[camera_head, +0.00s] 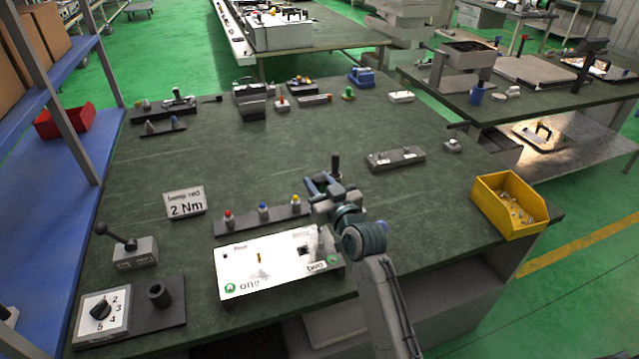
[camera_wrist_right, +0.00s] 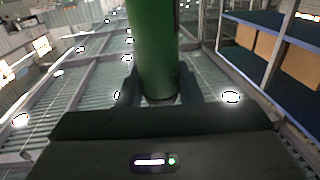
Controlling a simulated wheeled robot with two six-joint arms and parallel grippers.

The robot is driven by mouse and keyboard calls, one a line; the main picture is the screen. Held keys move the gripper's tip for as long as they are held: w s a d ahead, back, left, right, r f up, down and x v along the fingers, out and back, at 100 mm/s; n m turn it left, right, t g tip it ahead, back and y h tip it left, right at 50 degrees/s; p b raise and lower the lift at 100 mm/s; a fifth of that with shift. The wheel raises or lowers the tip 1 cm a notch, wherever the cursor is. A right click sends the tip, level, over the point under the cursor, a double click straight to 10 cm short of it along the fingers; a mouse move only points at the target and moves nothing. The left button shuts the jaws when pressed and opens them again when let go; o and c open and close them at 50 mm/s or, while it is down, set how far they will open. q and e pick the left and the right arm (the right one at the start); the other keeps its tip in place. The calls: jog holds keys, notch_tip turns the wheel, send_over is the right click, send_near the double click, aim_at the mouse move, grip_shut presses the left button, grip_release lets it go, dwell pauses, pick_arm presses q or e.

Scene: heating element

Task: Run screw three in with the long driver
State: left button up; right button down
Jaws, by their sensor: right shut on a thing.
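My right gripper (camera_head: 322,186) is above the table, just behind the right part of a white panel (camera_head: 275,276). It is shut on a thick green cylinder (camera_wrist_right: 152,45), which looks like a driver handle. A dark upright shaft or handle (camera_head: 336,165) shows at the gripper in the head view; I cannot tell whether it is the long driver. The panel has a brass-coloured pin (camera_head: 260,258) and a dark fitting (camera_head: 304,251). Screw three cannot be told apart; my arm covers the panel's right end. My left gripper is not in view.
A dark rack (camera_head: 240,227) with red, blue and yellow-topped pieces stands behind the panel. A "2 Nm" sign (camera_head: 185,203), lever box (camera_head: 135,253) and dial box (camera_head: 101,312) are at left. A yellow bin (camera_head: 484,207) of small parts is at right.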

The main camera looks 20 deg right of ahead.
jog(key=shift+f, duration=0.35)
dwell(1.1)
notch_tip(320, 180, up, 5)
jog(key=p, duration=0.4)
jog(key=shift+r, duration=0.15)
jog(key=shift+a, duration=0.1)
dwell(0.4)
